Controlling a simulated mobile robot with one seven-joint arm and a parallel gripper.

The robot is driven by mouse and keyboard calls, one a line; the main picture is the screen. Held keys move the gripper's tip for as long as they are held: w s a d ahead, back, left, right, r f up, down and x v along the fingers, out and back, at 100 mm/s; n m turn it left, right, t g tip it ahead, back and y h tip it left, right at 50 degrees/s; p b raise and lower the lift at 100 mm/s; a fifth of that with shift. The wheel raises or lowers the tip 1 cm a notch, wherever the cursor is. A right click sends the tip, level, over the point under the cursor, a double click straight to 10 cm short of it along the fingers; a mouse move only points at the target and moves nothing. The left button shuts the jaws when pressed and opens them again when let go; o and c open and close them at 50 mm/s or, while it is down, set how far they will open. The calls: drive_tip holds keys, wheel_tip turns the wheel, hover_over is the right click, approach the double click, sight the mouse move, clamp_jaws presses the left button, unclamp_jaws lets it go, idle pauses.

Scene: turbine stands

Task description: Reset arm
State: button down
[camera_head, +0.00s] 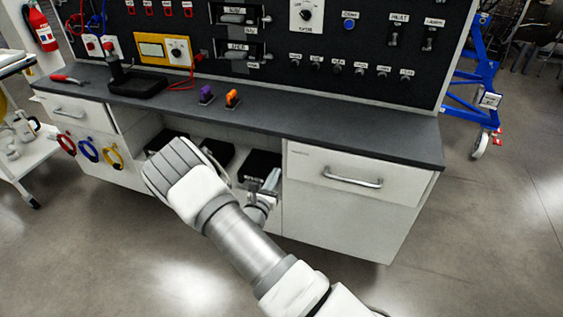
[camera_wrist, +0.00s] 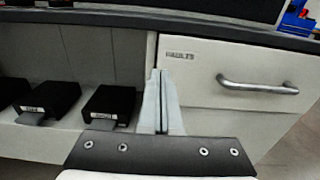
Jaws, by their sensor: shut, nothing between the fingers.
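My gripper (camera_wrist: 160,101) is shut and empty in the wrist view, its two fingers pressed together and pointing away from the camera. It appears in front of the workbench, beside the edge between the open shelf and the white drawer front. In the head view my arm reaches forward from the bottom right, and my gripper (camera_head: 272,181) shows small in front of the open shelf, partly hidden behind my wrist. I cannot tell the exact gap between it and the bench.
The dark benchtop (camera_head: 330,134) carries a purple item (camera_head: 206,95) and an orange item (camera_head: 232,98). Black boxes (camera_wrist: 110,102) sit on the open shelf. A drawer handle (camera_head: 352,178) sticks out at right. A blue wheeled frame (camera_head: 478,85) stands beyond. Floor at right is clear.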

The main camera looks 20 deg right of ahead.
drive_tip(key=s+d+r+m+g, duration=0.5)
drive_tip(key=s+r+m+g, duration=0.2)
drive_tip(key=s+r+m, duration=0.35)
drive_tip(key=s+d+r+m+g, duration=0.4)
drive_tip(key=s+r+m+g, duration=0.3)
drive_tip(key=s+r+m, duration=0.35)
drive_tip(key=s+a+r+m+t+y, duration=0.5)
drive_tip(key=s+a+r+m+y, duration=0.4)
drive_tip(key=s+a, duration=0.4)
wheel_tip(320, 180, up, 17)
drive_tip(key=d+y+p, duration=0.1)
drive_tip(key=p, duration=1.6)
drive_tip(key=shift+s+d+f+n, duration=0.15)
drive_tip(key=shift+s+n, duration=0.15)
drive_tip(key=shift+n, duration=0.1)
